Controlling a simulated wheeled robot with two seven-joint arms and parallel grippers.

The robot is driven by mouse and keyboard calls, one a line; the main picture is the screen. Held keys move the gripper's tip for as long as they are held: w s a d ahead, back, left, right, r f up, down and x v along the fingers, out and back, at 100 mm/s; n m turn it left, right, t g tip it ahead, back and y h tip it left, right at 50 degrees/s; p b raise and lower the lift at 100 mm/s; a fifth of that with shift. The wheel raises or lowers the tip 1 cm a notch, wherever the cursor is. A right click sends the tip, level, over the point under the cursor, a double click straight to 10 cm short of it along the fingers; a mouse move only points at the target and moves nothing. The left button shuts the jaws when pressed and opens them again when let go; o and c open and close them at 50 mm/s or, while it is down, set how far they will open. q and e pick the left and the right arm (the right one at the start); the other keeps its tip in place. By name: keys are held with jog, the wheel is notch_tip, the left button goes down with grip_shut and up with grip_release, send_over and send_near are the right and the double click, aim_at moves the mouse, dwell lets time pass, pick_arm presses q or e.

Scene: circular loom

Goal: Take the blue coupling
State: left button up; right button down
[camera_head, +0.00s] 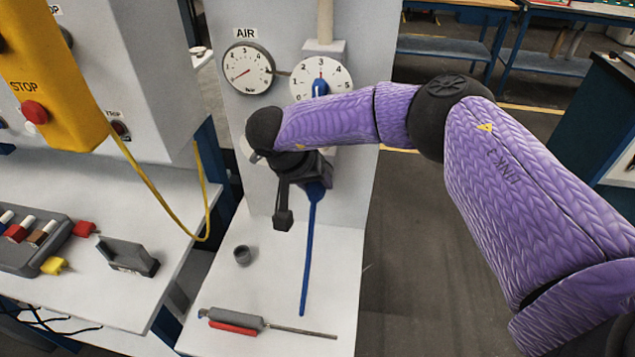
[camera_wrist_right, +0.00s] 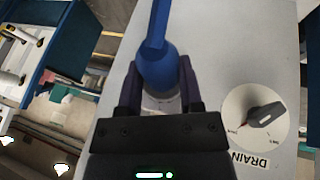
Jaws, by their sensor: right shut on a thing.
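The blue coupling (camera_wrist_right: 157,68) sits between the two dark fingers of my right gripper (camera_wrist_right: 160,95) in the right wrist view. A pale fitting (camera_wrist_right: 161,104) shows just below it; I cannot tell whether the two are joined. In the head view my right gripper (camera_head: 312,170) is at the grey panel's front, below the dials. The coupling's top (camera_head: 315,189) is partly hidden there by the gripper, and a blue hose (camera_head: 309,245) hangs from it to the white shelf. My left gripper is not in view.
The white shelf (camera_head: 260,295) holds a small grey cup (camera_head: 242,255) and a grey-red tool (camera_head: 236,321). The AIR gauge (camera_head: 247,69) and a numbered dial (camera_head: 320,72) are above. A yellow STOP pendant (camera_head: 55,75) hangs left. A DRAIN knob (camera_wrist_right: 255,117) shows in the wrist view.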

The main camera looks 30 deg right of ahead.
aim_at(318, 201)
jog(key=shift+s+a+p, duration=0.1)
jog(key=shift+s+p, duration=0.05)
jog(key=shift+p, duration=0.15)
jog(key=s+a+p, duration=0.1)
jog(key=s+p, duration=0.1)
jog(key=shift+s+a+r+p, duration=0.2)
jog(key=shift+a+r+p, duration=0.1)
jog(key=shift+a+p, duration=0.1)
jog(key=shift+s+a+f, duration=0.2)
jog(key=shift+s+a, duration=0.05)
jog(key=shift+s, duration=0.05)
